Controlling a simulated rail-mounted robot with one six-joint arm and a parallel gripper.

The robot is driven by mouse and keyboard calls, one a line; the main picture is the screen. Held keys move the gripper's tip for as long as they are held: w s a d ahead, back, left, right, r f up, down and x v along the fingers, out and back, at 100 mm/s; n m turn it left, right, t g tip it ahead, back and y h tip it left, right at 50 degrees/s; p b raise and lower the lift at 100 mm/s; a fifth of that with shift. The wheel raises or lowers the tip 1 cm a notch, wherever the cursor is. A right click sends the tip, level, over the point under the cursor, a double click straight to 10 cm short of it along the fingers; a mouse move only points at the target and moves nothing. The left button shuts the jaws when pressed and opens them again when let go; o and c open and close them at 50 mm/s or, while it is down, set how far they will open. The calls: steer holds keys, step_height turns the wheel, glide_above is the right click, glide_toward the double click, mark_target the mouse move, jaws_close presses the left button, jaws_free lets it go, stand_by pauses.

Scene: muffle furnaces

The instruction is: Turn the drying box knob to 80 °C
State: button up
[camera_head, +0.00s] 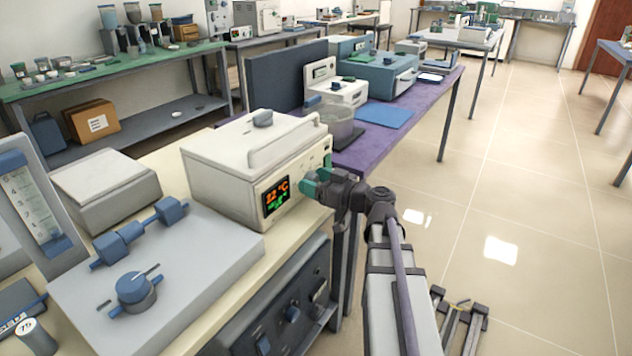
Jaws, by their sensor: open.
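The drying box (228,165) is a white box on the cream bench, with a handle along its top edge and a dark display (276,196) on its front. The display shows orange digits that look like 22 °C, with green marks below. My gripper (312,184), with green fingertips, is at the right part of the box's front panel, beside the display. The fingers are open around or close to the knob area. The knob is mostly hidden by the fingers, and I cannot tell whether they touch it.
A grey pot (341,125) stands just behind the box's right side. A grey slab device with blue knobs (170,270) lies to the left. A purple table (420,110) with instruments is behind. The floor to the right is open.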

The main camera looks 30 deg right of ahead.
steer(key=shift+c, duration=0.4)
steer(key=c, duration=0.8)
steer(key=shift+c, duration=0.2)
steer(key=shift+m, duration=0.4)
steer(key=m, duration=0.3)
steer(key=shift+d+m, duration=0.1)
steer(key=shift+m, duration=1.7)
steer(key=o, duration=0.9)
